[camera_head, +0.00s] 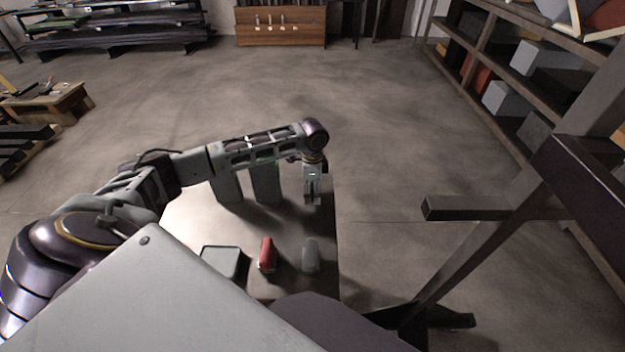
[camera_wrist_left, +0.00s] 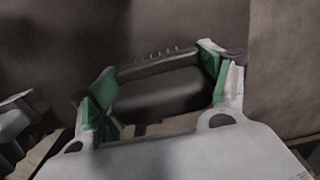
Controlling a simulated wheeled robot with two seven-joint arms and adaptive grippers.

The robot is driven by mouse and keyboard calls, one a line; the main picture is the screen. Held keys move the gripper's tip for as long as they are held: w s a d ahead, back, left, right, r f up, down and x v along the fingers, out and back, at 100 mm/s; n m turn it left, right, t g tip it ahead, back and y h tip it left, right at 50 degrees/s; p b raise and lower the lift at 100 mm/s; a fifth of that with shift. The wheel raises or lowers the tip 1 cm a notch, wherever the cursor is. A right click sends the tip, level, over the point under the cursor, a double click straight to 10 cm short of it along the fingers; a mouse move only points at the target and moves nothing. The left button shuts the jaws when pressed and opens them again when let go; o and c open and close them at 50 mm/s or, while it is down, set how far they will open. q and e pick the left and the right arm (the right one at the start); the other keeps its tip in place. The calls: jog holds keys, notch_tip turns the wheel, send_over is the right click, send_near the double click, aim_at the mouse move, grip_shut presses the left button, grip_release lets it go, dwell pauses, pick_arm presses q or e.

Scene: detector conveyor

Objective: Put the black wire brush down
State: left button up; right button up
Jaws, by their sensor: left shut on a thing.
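My left gripper (camera_head: 312,194) is above the right side of the light table (camera_head: 190,215), pointing down near its right edge. In the left wrist view, the gripper's green-padded fingers (camera_wrist_left: 157,80) are shut on the black wire brush (camera_wrist_left: 160,92), a dark rounded body with a row of small bumps along its far side. In the head view the brush is too small and hidden by the gripper to make out. I cannot tell whether it touches the table. My right gripper is not in view.
Two grey upright blocks (camera_head: 266,186) stand left of the gripper. A red-handled item (camera_head: 267,254), a grey rounded item (camera_head: 311,256) and a grey box (camera_head: 222,262) are nearer on the table. A dark metal frame (camera_head: 470,260) stands right. The table's middle is clear.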

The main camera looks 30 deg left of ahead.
pick_arm(q)
jog(key=shift+f, duration=0.7)
jog(key=o, duration=0.5)
jog(key=shift+f, duration=0.1)
jog(key=o, duration=0.4)
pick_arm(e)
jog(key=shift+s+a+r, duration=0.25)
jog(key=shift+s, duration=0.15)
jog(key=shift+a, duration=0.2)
